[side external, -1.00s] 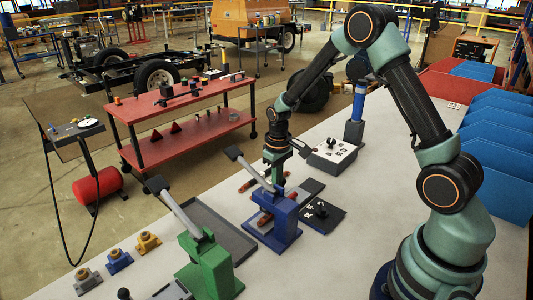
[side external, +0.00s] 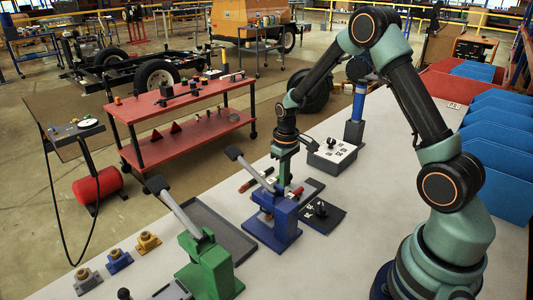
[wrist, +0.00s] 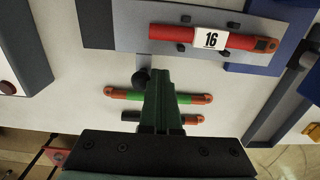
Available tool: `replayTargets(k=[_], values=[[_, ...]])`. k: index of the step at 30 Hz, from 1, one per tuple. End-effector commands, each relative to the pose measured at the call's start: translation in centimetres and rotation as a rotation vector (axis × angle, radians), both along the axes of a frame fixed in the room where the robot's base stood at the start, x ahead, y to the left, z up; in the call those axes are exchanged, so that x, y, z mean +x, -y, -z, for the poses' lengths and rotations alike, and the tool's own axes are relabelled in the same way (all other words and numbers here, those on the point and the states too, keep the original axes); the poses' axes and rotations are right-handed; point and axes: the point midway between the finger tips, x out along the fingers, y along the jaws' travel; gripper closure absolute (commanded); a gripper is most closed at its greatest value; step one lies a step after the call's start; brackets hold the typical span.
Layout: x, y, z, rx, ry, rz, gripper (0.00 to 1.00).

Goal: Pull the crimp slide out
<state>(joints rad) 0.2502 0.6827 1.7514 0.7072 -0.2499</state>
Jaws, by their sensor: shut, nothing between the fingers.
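The blue press (side external: 275,222) with its grey lever stands on the bench in the side view. A grey slide plate (side external: 312,188) reaches out behind it; in the wrist view the grey plate (wrist: 118,35) carries a red cable piece (wrist: 200,40) with a white "16" label. My green gripper (side external: 284,172) is shut and empty, pointing down beside the press. In the wrist view its fingertips (wrist: 160,74) are near the plate's lower edge, with a dark round knob (wrist: 142,77) just left of them. I cannot tell whether they touch.
Red and green cable pieces (wrist: 125,95) lie under my gripper in the wrist view. A black plate with a knob (side external: 321,212) lies right of the press, a grey box (side external: 331,156) behind. A green press (side external: 208,265) stands in front.

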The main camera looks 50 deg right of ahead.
Motion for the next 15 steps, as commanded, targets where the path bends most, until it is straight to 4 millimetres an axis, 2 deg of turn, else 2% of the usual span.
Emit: replayTargets(k=[15], values=[[0.0, 1.7, 0.0, 0.0, 0.001, 0.001, 1.0]])
